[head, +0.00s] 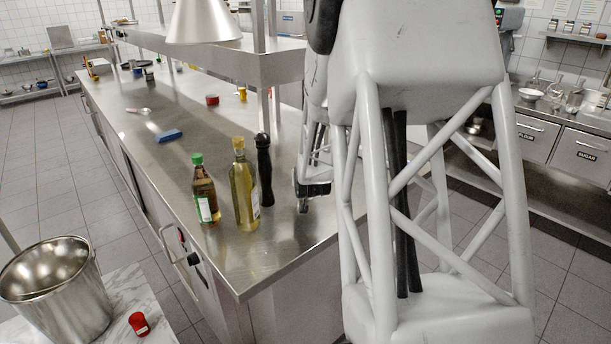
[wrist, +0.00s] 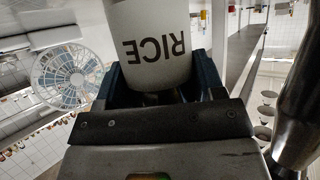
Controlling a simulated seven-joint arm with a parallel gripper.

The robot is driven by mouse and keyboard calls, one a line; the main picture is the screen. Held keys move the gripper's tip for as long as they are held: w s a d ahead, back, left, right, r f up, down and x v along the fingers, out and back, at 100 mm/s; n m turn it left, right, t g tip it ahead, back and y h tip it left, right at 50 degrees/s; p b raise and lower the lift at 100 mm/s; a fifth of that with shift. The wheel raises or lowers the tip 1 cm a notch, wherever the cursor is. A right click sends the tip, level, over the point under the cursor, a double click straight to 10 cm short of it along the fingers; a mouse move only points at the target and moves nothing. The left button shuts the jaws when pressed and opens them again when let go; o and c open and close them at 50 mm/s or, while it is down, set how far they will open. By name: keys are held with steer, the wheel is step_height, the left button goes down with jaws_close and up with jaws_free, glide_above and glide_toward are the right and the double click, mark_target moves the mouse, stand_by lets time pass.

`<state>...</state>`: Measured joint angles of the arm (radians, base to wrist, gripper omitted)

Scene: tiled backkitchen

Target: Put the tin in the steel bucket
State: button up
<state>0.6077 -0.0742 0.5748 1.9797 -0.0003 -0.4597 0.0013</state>
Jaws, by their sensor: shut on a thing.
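A white tin (wrist: 152,45) marked RICE, upside down in the wrist view, is between the two dark blue fingers of my gripper (wrist: 164,82). The gripper is shut on it. In the head view the tin cannot be made out, and my arm hides much of that area. The steel bucket (head: 82,302) stands at the lower left of the head view on a marble-topped surface (head: 128,285), its mouth open upward. It is well to the left of my arm, across the steel counter.
On the steel counter (head: 240,262) stand a green-capped bottle (head: 205,190), a yellow oil bottle (head: 243,188) and a black mill (head: 264,170), between my arm and the bucket. A red object (head: 139,323) is beside the bucket. A shelf (head: 240,62) overhangs the counter.

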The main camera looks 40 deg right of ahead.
stand_by(0.3)
steer(key=o, duration=1.2)
steer(key=shift+f, duration=0.15)
steer(key=shift+o, duration=0.2)
steer(key=shift+r, duration=0.2)
steer(key=v, duration=1.2)
steer(key=shift+a, duration=0.1)
